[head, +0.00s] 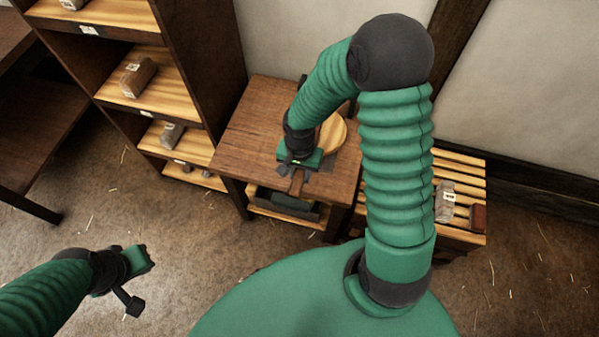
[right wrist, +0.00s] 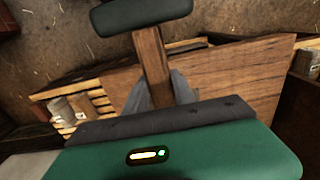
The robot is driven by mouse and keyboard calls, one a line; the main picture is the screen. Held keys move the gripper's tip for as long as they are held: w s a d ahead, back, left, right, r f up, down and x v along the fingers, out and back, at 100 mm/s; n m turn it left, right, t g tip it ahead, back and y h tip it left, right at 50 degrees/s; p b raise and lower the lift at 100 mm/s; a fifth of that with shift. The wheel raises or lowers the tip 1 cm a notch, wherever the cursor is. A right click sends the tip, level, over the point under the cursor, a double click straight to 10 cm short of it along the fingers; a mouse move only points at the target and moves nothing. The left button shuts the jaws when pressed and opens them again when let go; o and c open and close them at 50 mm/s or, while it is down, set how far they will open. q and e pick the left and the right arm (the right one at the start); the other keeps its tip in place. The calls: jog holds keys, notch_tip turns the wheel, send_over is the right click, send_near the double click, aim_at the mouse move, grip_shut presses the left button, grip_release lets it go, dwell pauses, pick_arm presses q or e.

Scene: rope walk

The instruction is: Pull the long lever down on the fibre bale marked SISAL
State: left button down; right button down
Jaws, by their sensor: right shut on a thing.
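My right gripper (head: 296,170) is over the front edge of a small wooden table. It is shut on the wooden handle (right wrist: 150,62) of a mallet-like tool with a dark, rounded block-shaped head (right wrist: 141,14). The head (head: 288,204) hangs out beyond the table edge in the head view. In the right wrist view the grey fingers lie on both sides of the handle. My left gripper (head: 147,260) is low at the left, over the floor; its jaw opening is not clear. No bale marked SISAL and no long lever can be made out in either view.
The table (head: 250,130) carries a round pale wooden disc (head: 333,133), partly behind my right arm. A tall shelf unit (head: 180,70) with small labelled blocks stands left of it. A slatted bench (head: 455,165) with small items stands at the right. Straw-strewn floor is open in front.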

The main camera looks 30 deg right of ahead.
jog(key=shift+s+a+f, duration=0.1)
jog(key=shift+s, duration=0.1)
notch_tip(320, 180, down, 2)
jog(key=b, duration=0.3)
jog(key=shift+s+a+f, duration=0.1)
jog(key=shift+f, duration=0.1)
jog(key=shift+a, duration=0.1)
jog(key=shift+s+r, duration=0.15)
jog(key=c, duration=1.3)
grip_release()
jog(key=shift+o, duration=1.3)
jog(key=shift+w, duration=0.2)
